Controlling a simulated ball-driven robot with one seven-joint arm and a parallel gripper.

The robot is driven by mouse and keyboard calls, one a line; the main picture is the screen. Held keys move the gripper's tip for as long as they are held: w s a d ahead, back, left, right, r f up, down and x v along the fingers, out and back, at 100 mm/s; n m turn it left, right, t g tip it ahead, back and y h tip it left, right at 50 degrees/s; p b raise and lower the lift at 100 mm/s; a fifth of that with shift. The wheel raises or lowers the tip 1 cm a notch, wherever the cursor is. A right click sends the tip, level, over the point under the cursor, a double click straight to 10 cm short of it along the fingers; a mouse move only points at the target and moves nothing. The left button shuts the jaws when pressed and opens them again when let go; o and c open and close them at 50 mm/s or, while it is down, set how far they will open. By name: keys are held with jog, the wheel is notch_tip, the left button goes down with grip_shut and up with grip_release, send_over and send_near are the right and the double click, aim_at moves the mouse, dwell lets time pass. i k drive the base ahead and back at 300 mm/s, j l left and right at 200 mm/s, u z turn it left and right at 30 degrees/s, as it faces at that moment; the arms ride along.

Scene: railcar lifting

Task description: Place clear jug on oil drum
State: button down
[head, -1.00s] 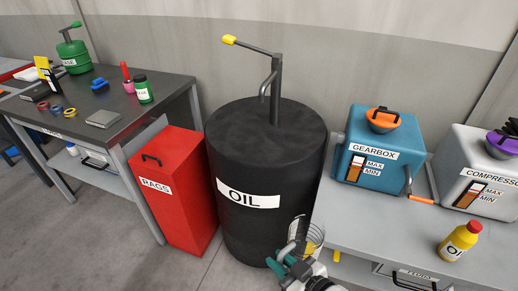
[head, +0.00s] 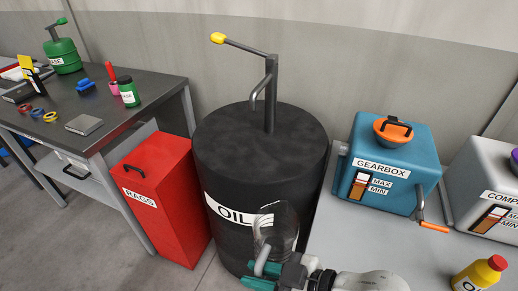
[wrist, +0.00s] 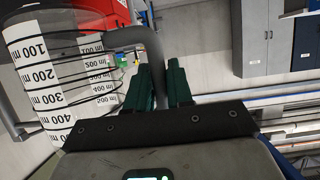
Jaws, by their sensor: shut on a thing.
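The clear jug (head: 284,228) is see-through and stands out against the black oil drum (head: 230,150). In the head view it overlaps the right part of the drum's OIL label, below the level of the drum's top. My gripper (head: 262,277) is shut on the jug's grey handle. In the wrist view the jug (wrist: 55,90), with ml scale marks, is at the left, and its curved handle (wrist: 130,36) runs into the teal fingers of my gripper (wrist: 164,82). The jug looks empty. The drum's top carries a pump but is otherwise bare.
The pump (head: 270,95) rises at the back of the drum's top, with a yellow-tipped lever (head: 218,38) and a hooked spout. A red RAGS bin (head: 165,205) stands left of the drum. A grey bench (head: 335,240) with a blue GEARBOX (head: 395,150) is on the right.

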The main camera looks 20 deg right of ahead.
aim_at(251, 161)
jog(key=i+l, duration=0.85)
jog(key=l, duration=0.1)
